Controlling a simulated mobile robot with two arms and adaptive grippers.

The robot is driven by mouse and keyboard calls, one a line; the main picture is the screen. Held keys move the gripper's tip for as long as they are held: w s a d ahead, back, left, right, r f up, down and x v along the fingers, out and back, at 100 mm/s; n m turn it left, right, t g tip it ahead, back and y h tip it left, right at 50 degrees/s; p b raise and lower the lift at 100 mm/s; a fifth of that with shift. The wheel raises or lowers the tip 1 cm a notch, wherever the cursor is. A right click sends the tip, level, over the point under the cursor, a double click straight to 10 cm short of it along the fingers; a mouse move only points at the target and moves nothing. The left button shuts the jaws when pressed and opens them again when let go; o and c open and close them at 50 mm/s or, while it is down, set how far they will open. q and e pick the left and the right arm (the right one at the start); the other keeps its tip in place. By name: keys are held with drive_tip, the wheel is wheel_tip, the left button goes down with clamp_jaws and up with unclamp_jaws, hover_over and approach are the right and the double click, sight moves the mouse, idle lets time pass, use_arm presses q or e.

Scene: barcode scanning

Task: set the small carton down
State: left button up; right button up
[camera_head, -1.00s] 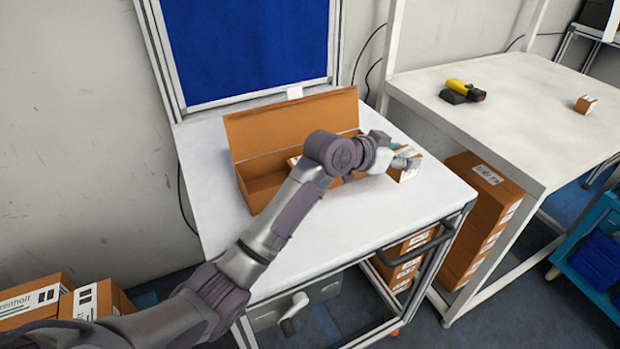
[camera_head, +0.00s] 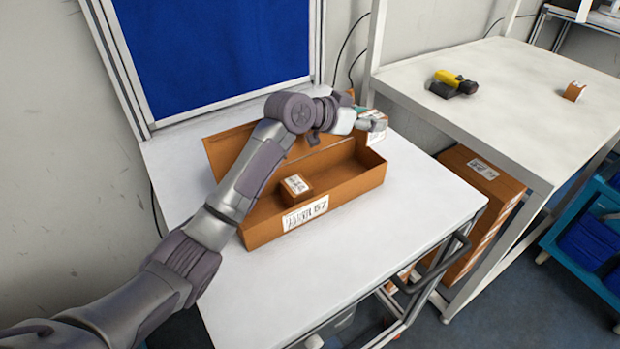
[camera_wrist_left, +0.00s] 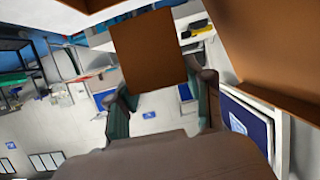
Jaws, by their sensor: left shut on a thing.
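My left gripper (camera_head: 366,123) is shut on a small brown carton (camera_head: 377,137), at the far right end of the open brown box on the white table. The gripper partly hides the carton in the head view. In the left wrist view the carton (camera_wrist_left: 150,50) shows as a plain brown face between the two fingers (camera_wrist_left: 164,108). It looks raised, but its exact height over the box rim is hard to tell. Another small carton (camera_head: 296,187) with a white label sits inside the open box (camera_head: 352,190), near its left end. My right gripper is not in view.
The white table (camera_head: 400,215) is clear in front and to the right of the box. A second white table (camera_head: 530,110) at the right holds a yellow and black scanner (camera_head: 456,83) and a small carton (camera_head: 574,91). A blue panel (camera_head: 215,45) stands behind.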

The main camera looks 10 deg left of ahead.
use_arm(q)
drive_tip(key=s+a+f+p, duration=0.1)
drive_tip(key=s+a+f, duration=0.1)
drive_tip(key=s+a+f+p, duration=0.1)
drive_tip(key=s+a+f, duration=0.1)
drive_tip(key=s+a, duration=0.1)
drive_tip(key=s+a+f, duration=0.2)
drive_tip(key=shift+s+a+p, duration=0.15)
drive_tip(key=shift+s+p, duration=0.2)
drive_tip(key=shift+p, duration=0.05)
drive_tip(key=shift+f, duration=0.35)
wheel_tip(320, 180, down, 3)
drive_tip(key=shift+f+p, duration=0.1)
drive_tip(key=shift+p, duration=0.35)
drive_tip(key=shift+f, duration=0.1)
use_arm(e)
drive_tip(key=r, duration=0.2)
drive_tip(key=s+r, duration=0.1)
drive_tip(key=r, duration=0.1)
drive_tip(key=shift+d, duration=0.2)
use_arm(q)
drive_tip(key=shift+f, duration=0.1)
drive_tip(key=o, duration=1)
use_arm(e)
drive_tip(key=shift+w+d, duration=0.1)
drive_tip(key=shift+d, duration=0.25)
